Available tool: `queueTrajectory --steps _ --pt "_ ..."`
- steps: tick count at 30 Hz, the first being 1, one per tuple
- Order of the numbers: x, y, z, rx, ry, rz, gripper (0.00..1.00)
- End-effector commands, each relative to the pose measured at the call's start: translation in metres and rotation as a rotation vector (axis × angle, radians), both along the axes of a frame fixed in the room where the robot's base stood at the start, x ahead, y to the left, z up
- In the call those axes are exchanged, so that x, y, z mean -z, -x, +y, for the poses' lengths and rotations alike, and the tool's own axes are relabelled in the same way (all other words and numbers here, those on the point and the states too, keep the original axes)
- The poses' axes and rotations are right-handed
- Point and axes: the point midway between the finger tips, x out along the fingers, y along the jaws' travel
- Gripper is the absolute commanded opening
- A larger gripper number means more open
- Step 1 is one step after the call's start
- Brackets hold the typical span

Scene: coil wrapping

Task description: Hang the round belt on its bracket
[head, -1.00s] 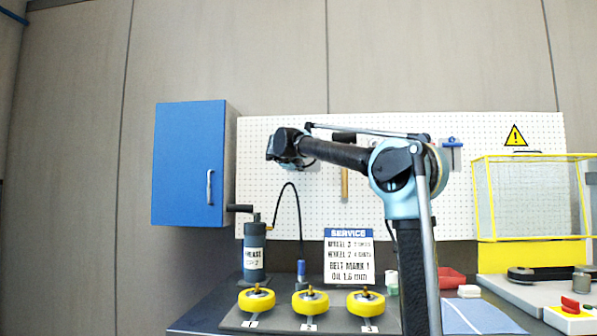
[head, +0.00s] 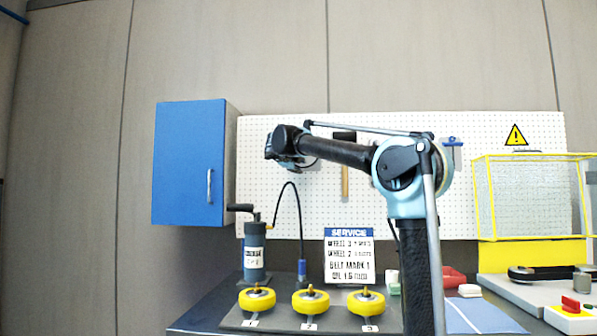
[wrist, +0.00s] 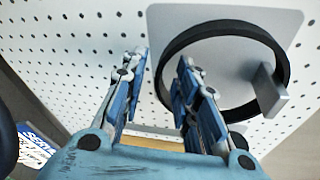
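The round belt (wrist: 222,26) is a black ring lying close to a grey plate (wrist: 165,18) on the pegboard in the wrist view. The grey bracket (wrist: 270,90) sticks out inside the ring's right side and overlaps its edge, so the belt appears to be around it. My gripper (wrist: 162,58) is open. Its blue fingers lie on either side of the belt's left edge, with a visible gap between them; I cannot tell whether either touches. In the head view my gripper (head: 288,162) is at the pegboard, and I cannot make out the belt there.
A blue cabinet (head: 188,160) stands left of my gripper. A hammer (head: 344,180) hangs on the pegboard to its right. Below are a grease pump (head: 254,255), yellow wheels (head: 310,302) and a service sign (head: 349,258). A yellow-framed guard (head: 530,200) stands at the right.

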Motion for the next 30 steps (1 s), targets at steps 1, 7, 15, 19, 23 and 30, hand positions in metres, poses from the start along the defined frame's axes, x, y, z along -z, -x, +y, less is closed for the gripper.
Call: queueTrajectory --steps 1,7,15,19,23,30 --pt "-0.002 0.009 0.003 -0.003 0.0 0.0 0.28" --pt "-0.008 0.046 0.012 -0.004 0.0 0.0 0.28" --pt "-0.016 0.086 0.022 -0.003 -0.001 0.001 0.28" --pt "-0.017 0.095 0.024 -0.002 -0.001 0.001 0.28" --pt "-0.018 0.098 0.025 -0.001 -0.001 0.002 0.28" --pt "-0.018 0.099 0.024 -0.001 0.0 0.001 0.28"
